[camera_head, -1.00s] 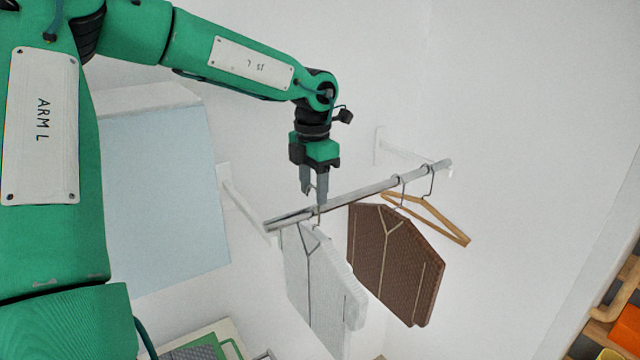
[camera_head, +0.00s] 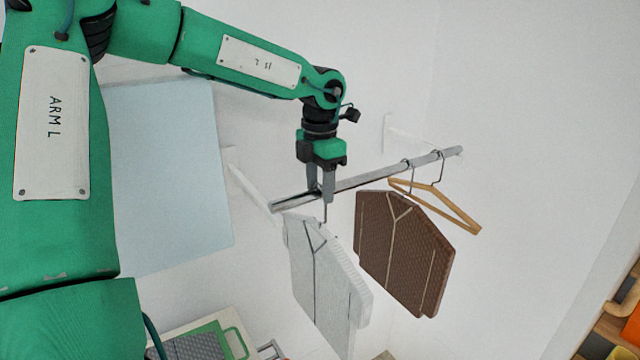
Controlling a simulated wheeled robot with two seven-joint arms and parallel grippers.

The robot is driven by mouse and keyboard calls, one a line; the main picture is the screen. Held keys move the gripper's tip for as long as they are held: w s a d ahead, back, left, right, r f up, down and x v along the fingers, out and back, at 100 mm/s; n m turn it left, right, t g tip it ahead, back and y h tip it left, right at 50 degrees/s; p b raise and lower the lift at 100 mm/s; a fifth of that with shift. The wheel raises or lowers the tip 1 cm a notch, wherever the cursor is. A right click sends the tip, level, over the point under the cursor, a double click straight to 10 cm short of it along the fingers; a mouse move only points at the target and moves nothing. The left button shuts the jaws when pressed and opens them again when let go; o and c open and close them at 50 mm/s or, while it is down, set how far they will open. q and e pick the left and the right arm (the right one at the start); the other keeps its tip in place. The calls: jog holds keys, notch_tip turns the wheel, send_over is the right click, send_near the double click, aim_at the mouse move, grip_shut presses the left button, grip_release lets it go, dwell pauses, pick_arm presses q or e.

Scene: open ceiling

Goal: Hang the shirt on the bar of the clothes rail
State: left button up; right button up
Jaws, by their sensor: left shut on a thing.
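The white shirt (camera_head: 328,285) hangs below my left gripper (camera_head: 321,197) in the head view, slightly tilted. My left gripper points down and is shut on the thin hook of its hanger (camera_head: 324,214). The fingers overlap the bar of the clothes rail (camera_head: 375,181) near its left end. Whether the hook is over the bar or in front of it is hidden by the fingers. My right gripper is out of view.
A brown shirt (camera_head: 400,252) hangs right of the white one, close beside it. An empty wooden hanger (camera_head: 445,208) hangs at the bar's right end. A pale blue panel (camera_head: 165,175) is at left. A shelf (camera_head: 612,330) with orange items is at lower right.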

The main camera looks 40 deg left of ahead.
pick_arm(q)
jog(key=o, duration=1.5)
jog(key=shift+w+r+b, duration=0.1)
jog(key=shift+r+b, duration=0.35)
jog(key=shift+r, duration=0.1)
notch_tip(320, 180, up, 13)
jog(key=b, duration=0.4)
jog(key=shift+f, duration=0.1)
jog(key=shift+f, duration=0.1)
